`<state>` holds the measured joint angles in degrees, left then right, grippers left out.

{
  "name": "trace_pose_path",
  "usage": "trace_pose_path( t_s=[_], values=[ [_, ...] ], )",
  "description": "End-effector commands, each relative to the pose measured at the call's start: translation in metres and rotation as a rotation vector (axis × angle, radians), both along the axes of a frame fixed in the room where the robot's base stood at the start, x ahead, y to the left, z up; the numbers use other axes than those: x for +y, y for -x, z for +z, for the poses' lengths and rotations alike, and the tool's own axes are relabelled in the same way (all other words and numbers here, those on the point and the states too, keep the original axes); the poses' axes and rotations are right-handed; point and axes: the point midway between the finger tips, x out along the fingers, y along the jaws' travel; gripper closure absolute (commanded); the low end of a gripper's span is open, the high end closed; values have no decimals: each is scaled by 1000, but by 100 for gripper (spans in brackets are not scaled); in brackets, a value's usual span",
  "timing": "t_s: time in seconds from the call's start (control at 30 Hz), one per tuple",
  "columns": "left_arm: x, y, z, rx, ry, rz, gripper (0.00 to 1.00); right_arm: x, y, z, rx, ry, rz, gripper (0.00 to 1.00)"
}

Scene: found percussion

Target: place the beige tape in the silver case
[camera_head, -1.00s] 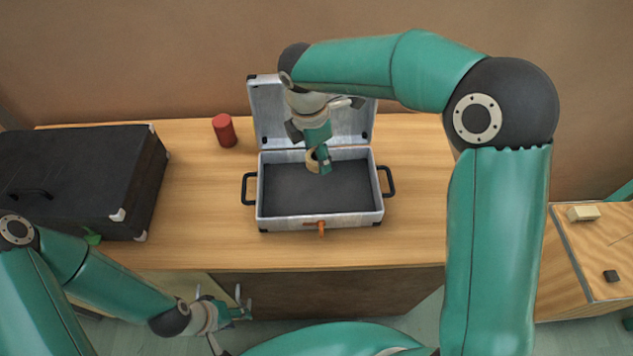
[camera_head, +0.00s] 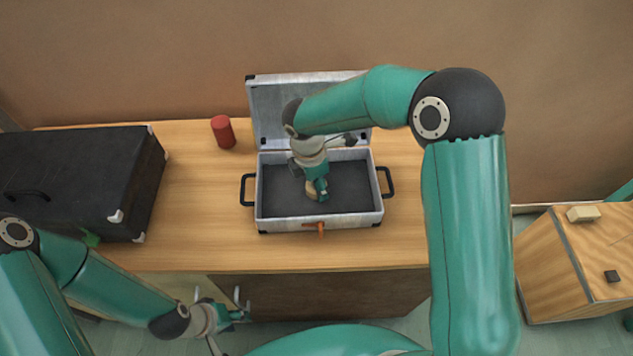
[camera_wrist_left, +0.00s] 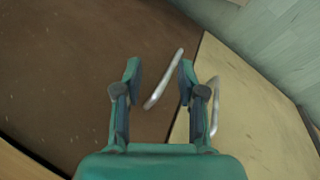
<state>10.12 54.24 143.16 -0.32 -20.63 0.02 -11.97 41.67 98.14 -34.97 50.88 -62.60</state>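The silver case (camera_head: 347,220) stands open on the wooden table, its lid raised at the back and its dark interior facing up. My right gripper (camera_head: 317,192) is down inside the case, near its middle, shut on the beige tape (camera_head: 310,187). The tape is mostly hidden by the gripper; I cannot tell whether it touches the case floor. My left gripper (camera_head: 240,314) is low in front of the table. In the left wrist view the left gripper (camera_wrist_left: 160,72) is open, with nothing between its fingers.
A red cylinder (camera_head: 223,132) stands left of the case. A large black case (camera_head: 75,180) fills the table's left end. The silver case has side handles and an orange front latch (camera_head: 320,229). Metal handles (camera_wrist_left: 163,80) show on the cabinet front. A wooden box (camera_head: 600,250) stands at right.

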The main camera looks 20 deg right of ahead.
Motion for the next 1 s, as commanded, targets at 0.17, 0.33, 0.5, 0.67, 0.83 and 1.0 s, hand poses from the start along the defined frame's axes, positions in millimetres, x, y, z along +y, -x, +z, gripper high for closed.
trace_pose_path(
  t_s=[0.17,0.33,0.5,0.67,0.83,1.0],
  values=[
    [0,0,-1,0,0,0,60,0,0,-1,-1,0,0,40],
    [0,0,-1,0,0,0,60,0,0,-1,-1,0,1,23],
    [0,0,-1,0,0,0,60,0,0,-1,0,0,1,23],
    [0,0,1,0,0,0,60,0,0,3,-2,0,0,23],
    [0,0,1,0,0,0,60,3,-1,23,-6,0,2,23],
    [0,0,3,0,0,0,60,7,-1,57,-7,-1,1,23]
  ],
)
